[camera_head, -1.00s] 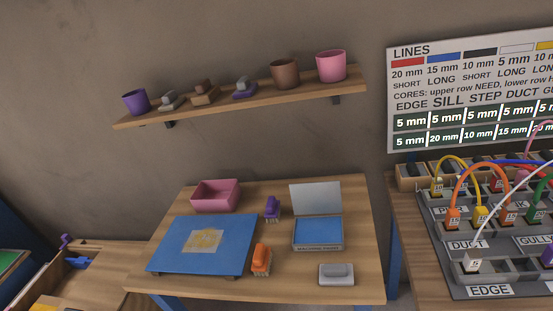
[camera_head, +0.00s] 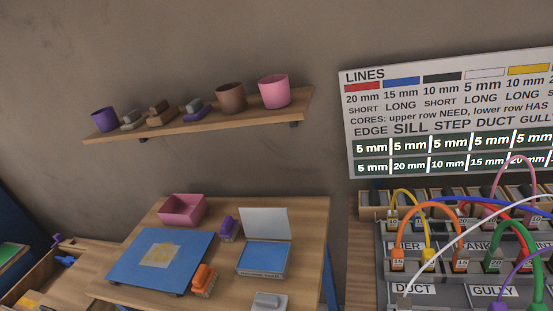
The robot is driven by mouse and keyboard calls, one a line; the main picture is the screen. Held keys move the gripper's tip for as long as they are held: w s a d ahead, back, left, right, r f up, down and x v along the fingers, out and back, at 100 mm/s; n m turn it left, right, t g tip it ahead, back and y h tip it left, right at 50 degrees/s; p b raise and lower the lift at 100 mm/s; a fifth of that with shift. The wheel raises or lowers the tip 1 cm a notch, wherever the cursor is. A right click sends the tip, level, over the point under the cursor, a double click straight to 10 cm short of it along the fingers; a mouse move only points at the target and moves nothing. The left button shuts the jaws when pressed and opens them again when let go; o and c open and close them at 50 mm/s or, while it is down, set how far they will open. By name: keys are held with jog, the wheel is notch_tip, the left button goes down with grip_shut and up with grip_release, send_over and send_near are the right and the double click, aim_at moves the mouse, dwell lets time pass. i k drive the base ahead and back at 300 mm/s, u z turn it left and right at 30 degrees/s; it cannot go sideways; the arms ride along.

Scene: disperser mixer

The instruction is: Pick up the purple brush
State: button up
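A small purple brush (camera_head: 229,228) stands on the wooden table (camera_head: 308,237), between the pink bin and the open box with a blue pad. Another purple-based item (camera_head: 194,110) sits on the wall shelf; I cannot tell whether it is a brush. An orange brush (camera_head: 204,280) is on the table near the front edge of the blue board. My gripper does not show in this view.
On the table are a pink bin (camera_head: 183,210), a blue board (camera_head: 140,262), an open blue-pad box (camera_head: 263,259) and a grey block (camera_head: 268,302). A shelf (camera_head: 240,120) holds cups and blocks above. A cable panel (camera_head: 450,262) stands at right.

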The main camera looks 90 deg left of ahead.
aim_at(229, 227)
jog(key=z, duration=0.15)
jog(key=i, duration=0.35)
jog(key=u, duration=2.25)
jog(key=i, duration=0.5)
jog(key=z, duration=0.05)
